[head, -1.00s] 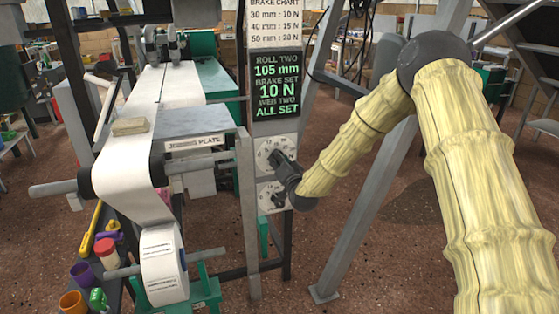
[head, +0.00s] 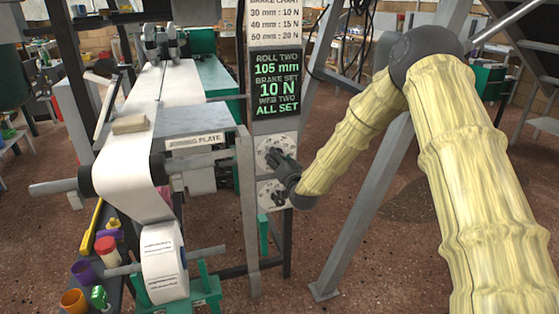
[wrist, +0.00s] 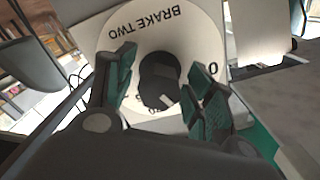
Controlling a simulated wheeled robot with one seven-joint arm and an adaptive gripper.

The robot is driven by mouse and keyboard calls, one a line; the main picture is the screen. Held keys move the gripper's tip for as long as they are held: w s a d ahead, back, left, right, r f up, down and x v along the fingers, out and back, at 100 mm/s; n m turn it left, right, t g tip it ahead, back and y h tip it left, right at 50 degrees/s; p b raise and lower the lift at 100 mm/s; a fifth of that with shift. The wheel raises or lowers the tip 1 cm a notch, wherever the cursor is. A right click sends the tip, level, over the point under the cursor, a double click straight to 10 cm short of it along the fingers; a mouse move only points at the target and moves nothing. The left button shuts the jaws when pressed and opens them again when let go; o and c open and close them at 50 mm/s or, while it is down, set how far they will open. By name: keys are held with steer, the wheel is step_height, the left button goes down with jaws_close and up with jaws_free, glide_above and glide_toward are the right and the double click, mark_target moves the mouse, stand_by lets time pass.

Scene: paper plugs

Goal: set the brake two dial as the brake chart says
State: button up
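The brake two dial (wrist: 190,28) is a pale disc lettered BRAKE TWO, upside down in the wrist view, with a dark knob (wrist: 157,82) at its middle. My gripper (wrist: 163,92) is open, its green-padded fingers on either side of the knob with small gaps showing. In the head view my gripper (head: 275,160) is at the upper dial (head: 263,146) and partly hides it. The brake chart (head: 275,25) reads 30 mm: 10 N, 40 mm: 15 N, 50 mm: 20 N. The screen (head: 277,84) reads roll two 105 mm, brake set 10 N, web two all set.
A second dial (head: 265,197) sits just below the upper one. A grey post (head: 247,210) stands left of the dials and a slanted grey leg (head: 365,205) to the right. The paper web (head: 130,165) and a paper roll (head: 160,262) are at left.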

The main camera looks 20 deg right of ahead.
steer(key=shift+r, duration=0.1)
steer(key=s, duration=1.2)
steer(key=shift+d, duration=0.2)
steer(key=s+a+f+n+g, duration=0.1)
steer(key=s+a+f+g, duration=0.15)
steer(key=s+f, duration=0.65)
steer(key=s+a+f+n+g, duration=0.2)
steer(key=s+f+g, duration=0.25)
steer(key=f, duration=0.85)
steer(key=s+a+f+n+g, duration=0.1)
steer(key=s+f+g, duration=0.2)
steer(key=s+f, duration=0.55)
steer(key=s+f+n+g, duration=0.1)
steer(key=s+f+g, duration=0.3)
steer(key=s, duration=0.8)
steer(key=s+f+n+g, duration=0.1)
steer(key=s+f+g, duration=0.1)
steer(key=s, duration=0.7)
steer(key=s+f+g, duration=0.2)
steer(key=s+f, duration=0.1)
steer(key=s, duration=0.6)
step_height(320, 180, up, 19)
steer(key=p, duration=1.8)
steer(key=shift+w+d+f+h, duration=0.15)
steer(key=shift+w+d+h, duration=0.15)
steer(key=shift+d, duration=0.1)
